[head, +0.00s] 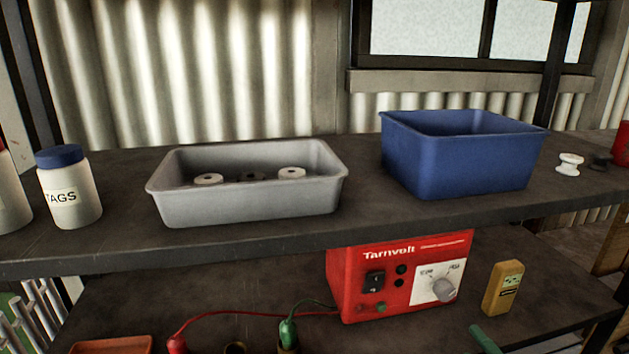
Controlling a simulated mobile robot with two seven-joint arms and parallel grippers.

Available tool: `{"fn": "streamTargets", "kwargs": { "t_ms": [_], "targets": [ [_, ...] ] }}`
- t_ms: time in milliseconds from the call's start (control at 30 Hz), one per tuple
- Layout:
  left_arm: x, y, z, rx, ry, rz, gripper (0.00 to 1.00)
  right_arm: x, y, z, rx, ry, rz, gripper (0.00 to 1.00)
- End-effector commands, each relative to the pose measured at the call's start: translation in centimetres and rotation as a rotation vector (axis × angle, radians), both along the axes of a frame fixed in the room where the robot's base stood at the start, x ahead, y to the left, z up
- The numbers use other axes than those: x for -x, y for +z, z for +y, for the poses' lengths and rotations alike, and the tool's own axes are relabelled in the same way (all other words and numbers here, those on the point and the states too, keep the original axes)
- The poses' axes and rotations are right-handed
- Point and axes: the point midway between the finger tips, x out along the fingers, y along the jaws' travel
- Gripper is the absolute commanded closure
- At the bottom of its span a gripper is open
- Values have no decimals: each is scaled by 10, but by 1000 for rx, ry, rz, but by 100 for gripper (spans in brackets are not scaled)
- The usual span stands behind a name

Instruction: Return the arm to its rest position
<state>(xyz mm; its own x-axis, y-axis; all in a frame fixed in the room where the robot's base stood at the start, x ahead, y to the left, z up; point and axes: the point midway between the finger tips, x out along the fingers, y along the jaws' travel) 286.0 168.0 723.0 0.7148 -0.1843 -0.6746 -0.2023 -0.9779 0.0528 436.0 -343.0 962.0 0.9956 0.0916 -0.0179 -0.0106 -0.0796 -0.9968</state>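Neither of my grippers shows in the head view, and no part of my arms can be made out for sure. A grey tray (245,204) stands on the upper shelf left of the middle. It holds a few round, ring-like pieces, two pale (208,179) and one dark. A blue bin (455,163) stands on the same shelf to the right; its inside floor is hidden by its front wall.
A jar marked TAGS (70,190) stands at the left. A white spool-like piece (569,164) and a dark one (600,160) lie right of the bin. Below are a red Tarnvolt box (360,262), a yellow device (502,288) and red and green leads. The shelf's front edge is clear.

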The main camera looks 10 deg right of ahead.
Motion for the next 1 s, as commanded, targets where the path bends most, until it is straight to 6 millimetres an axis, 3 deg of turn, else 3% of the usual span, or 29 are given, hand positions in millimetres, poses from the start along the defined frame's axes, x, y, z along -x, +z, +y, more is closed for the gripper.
{"fn": "streamTargets", "kwargs": {
  "t_ms": [167,300,433,633,1000],
  "targets": [
    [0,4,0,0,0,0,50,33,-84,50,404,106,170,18],
    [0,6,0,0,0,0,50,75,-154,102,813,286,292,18],
    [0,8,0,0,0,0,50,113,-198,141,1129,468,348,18],
    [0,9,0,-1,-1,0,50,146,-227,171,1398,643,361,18],
    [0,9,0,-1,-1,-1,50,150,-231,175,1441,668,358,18]
  ]
}}
